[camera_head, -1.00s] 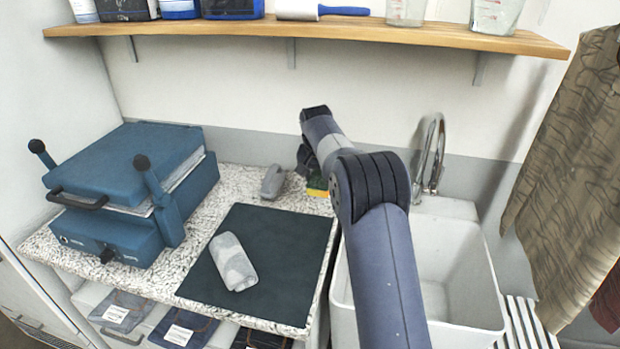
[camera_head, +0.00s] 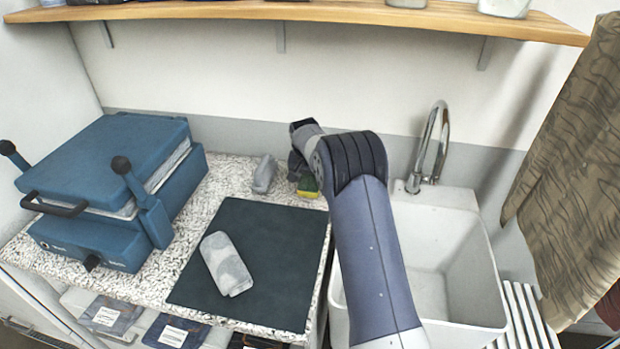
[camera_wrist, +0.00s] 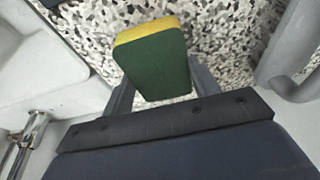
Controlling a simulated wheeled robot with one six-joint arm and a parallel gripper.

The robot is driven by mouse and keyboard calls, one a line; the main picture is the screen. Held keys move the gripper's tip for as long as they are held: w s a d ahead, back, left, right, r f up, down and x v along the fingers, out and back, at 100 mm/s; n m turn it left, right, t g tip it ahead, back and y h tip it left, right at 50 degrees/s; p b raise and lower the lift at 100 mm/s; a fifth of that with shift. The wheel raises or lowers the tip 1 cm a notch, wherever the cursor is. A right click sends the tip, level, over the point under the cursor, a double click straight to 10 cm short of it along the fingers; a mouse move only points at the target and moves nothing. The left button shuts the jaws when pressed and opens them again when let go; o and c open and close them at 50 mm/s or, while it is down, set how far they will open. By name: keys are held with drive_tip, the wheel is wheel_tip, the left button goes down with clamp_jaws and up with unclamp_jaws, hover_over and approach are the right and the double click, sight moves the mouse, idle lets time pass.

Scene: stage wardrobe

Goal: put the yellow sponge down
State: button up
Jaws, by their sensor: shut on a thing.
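The yellow sponge (camera_head: 308,186) has a dark green scouring side. It is at the back right of the speckled counter (camera_head: 228,178), left of the sink. In the wrist view the sponge (camera_wrist: 155,62) shows its green face and a yellow edge between the two fingers. My gripper (camera_wrist: 155,88) is shut on it. In the head view my gripper (camera_head: 302,180) is partly hidden by my arm. The speckled counter surface lies behind the sponge in the wrist view. I cannot tell whether the sponge touches the counter.
A grey-handled object (camera_head: 264,174) stands just left of the sponge. A dark mat (camera_head: 285,235) with a rolled grey cloth (camera_head: 226,264) lies in front. A blue press (camera_head: 110,190) is at left. The white sink (camera_head: 470,240) and tap (camera_head: 430,150) are at right. A wooden shelf (camera_head: 330,14) is above.

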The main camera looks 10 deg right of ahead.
drive_tip(key=shift+f, duration=0.3)
drive_tip(key=shift+f, duration=0.15)
drive_tip(key=o, duration=1.1)
drive_tip(key=b+v, duration=0.1)
drive_tip(key=v, duration=1.1)
drive_tip(key=shift+r+b, duration=0.25)
drive_tip(key=shift+b, duration=0.1)
drive_tip(key=shift+f, duration=0.1)
